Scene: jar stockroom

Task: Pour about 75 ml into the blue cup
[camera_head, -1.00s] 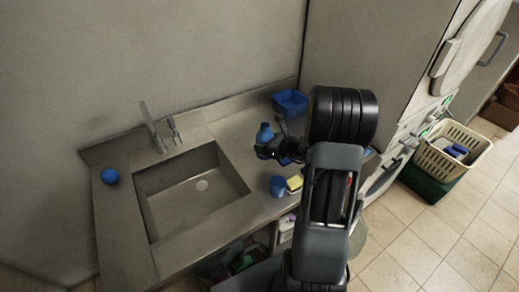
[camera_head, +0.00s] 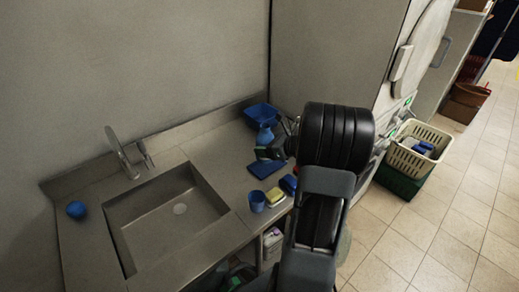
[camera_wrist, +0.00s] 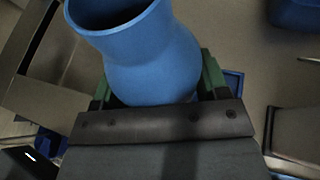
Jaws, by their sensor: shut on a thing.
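The blue cup (camera_head: 257,201) stands upright on the counter, to the right of the sink, beside a yellow sponge. A blue bottle-shaped vessel (camera_head: 265,134) is held in my gripper (camera_head: 271,152), behind the cup and above the counter. The wrist view shows this vessel (camera_wrist: 150,55) up close, with a wide open mouth at the upper left and a narrowed neck. My gripper (camera_wrist: 158,97) is shut on its body, with green finger parts on both sides. What is inside the vessel cannot be seen.
The sink (camera_head: 165,215) lies left of the cup. A yellow sponge (camera_head: 276,196), a flat blue item (camera_head: 266,169) and a blue bin (camera_head: 261,113) are on the counter. A blue ball-like object (camera_head: 76,209) sits at the far left.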

